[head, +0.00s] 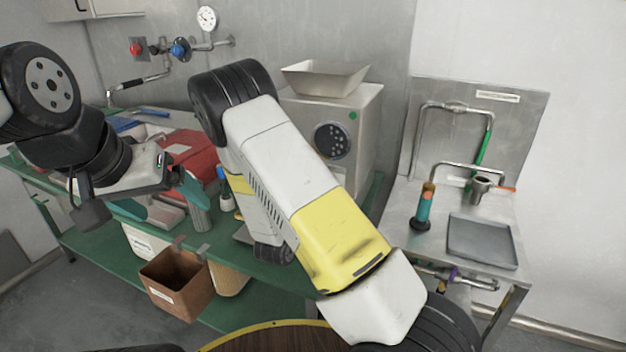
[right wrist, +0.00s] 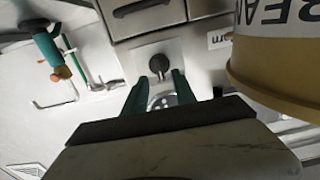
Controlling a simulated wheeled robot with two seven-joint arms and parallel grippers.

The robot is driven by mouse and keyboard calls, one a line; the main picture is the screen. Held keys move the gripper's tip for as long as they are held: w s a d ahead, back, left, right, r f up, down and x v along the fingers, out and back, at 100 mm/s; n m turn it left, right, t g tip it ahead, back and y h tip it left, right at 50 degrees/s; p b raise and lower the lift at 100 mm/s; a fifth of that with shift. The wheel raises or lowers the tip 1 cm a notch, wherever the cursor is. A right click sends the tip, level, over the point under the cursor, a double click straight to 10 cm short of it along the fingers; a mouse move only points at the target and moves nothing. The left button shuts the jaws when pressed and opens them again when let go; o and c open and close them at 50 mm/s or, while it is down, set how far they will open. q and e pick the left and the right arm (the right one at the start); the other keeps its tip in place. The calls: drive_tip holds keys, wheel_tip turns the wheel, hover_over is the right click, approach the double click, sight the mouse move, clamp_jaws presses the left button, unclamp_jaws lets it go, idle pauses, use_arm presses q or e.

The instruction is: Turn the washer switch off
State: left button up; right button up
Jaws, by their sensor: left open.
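A black rotary knob on a pale square plate (right wrist: 159,64) shows in the right wrist view, just beyond my right fingertips; it is the only switch-like part I make out there, and I cannot tell its on or off position. My right gripper (right wrist: 159,88) has its teal fingers apart, with nothing held between them. A round silver part shows behind the gap between the fingers. In the head view my right gripper is hidden behind my own arm. My left gripper (head: 164,207) is open over the green bench at the left, near a red case (head: 190,152).
A metal sink table (head: 395,225) with a grey tray (head: 483,242) stands at the right. A grey machine (head: 364,125) with a hopper stands at the back. A brown bin (head: 177,283) hangs at the bench front. A tan labelled container (right wrist: 280,75) is close to my right gripper.

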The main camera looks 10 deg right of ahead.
drive_tip(key=v, duration=0.2)
drive_tip(key=shift+s+a, duration=0.25)
drive_tip(key=shift+s, duration=0.05)
drive_tip(key=s+a+r+n+g+y, duration=0.1)
drive_tip(key=s+a+r+g+y, duration=0.15)
drive_tip(key=r+y, duration=0.4)
drive_tip(key=s+a+r+n+g+y, duration=0.1)
drive_tip(key=s+a+r+g+y, duration=0.2)
drive_tip(key=r+y, duration=0.35)
drive_tip(key=s+d+r+n+g, duration=0.1)
drive_tip(key=s+d+r+n, duration=0.1)
drive_tip(key=s, duration=0.8)
drive_tip(key=s+d+r+n+g, duration=0.2)
drive_tip(key=s+d+r+n, duration=0.1)
drive_tip(key=s, duration=0.8)
wheel_tip(320, 180, up, 2)
drive_tip(key=shift+d+r+n+h, duration=0.2)
drive_tip(key=shift+d+n+h, duration=0.1)
drive_tip(key=shift+d+h, duration=0.15)
